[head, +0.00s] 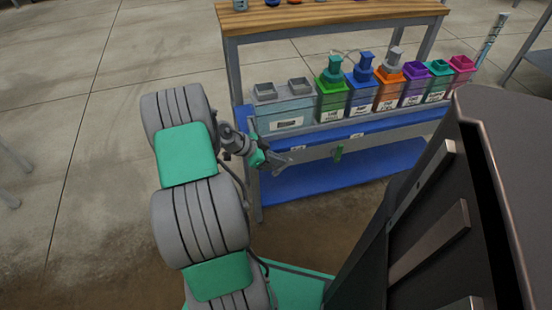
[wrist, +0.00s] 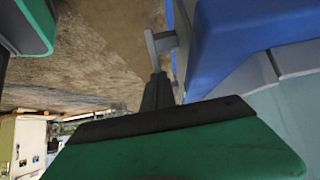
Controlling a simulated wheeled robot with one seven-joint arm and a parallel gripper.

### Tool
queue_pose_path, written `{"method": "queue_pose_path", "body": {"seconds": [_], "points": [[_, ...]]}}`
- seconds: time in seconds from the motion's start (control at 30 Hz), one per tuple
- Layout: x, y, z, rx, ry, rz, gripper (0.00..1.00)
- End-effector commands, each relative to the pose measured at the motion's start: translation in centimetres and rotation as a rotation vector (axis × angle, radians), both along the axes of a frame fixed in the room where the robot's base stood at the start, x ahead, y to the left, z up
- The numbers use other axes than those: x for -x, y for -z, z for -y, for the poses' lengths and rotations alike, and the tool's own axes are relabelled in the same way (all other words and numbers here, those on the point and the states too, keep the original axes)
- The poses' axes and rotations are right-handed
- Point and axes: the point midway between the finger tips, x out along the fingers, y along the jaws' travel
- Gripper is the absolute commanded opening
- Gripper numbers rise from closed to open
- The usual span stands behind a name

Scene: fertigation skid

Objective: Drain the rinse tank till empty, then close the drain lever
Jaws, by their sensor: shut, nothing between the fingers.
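A clear tank (head: 283,117) with pale blue contents and two grey caps stands at the left end of the blue skid shelf. I cannot read its label or tell its level, so I cannot be sure it is the rinse tank. My gripper (head: 288,161) is shut and empty, at the front left of the skid, below the tank. In the wrist view its grey fingertip (wrist: 162,43) is close to a blue panel (wrist: 240,30).
Several coloured bottles (head: 331,95) line the shelf right of the tank. A wooden bench top (head: 330,17) stands above and behind. A blue lower shelf (head: 335,180) runs beneath. The concrete floor (head: 70,120) at left is open.

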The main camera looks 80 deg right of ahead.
Motion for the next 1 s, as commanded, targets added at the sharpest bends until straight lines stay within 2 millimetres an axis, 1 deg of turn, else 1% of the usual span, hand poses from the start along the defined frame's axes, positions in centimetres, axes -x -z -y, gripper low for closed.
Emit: {"method": "queue_pose_path", "body": {"seconds": [0.03, 0.1, 0.63, 1.0], "points": [[0.5, -0.5, 0.2, -0.016, 0.006, 0.035, 0.00], [0.8, -0.5, 0.4, -0.048, 0.006, 0.090, 0.00], [3.3, 1.2, 1.8, -0.297, 0.005, 0.506, 0.00], [3.9, 2.1, 2.3, -0.295, 0.000, 0.497, 0.00]]}}
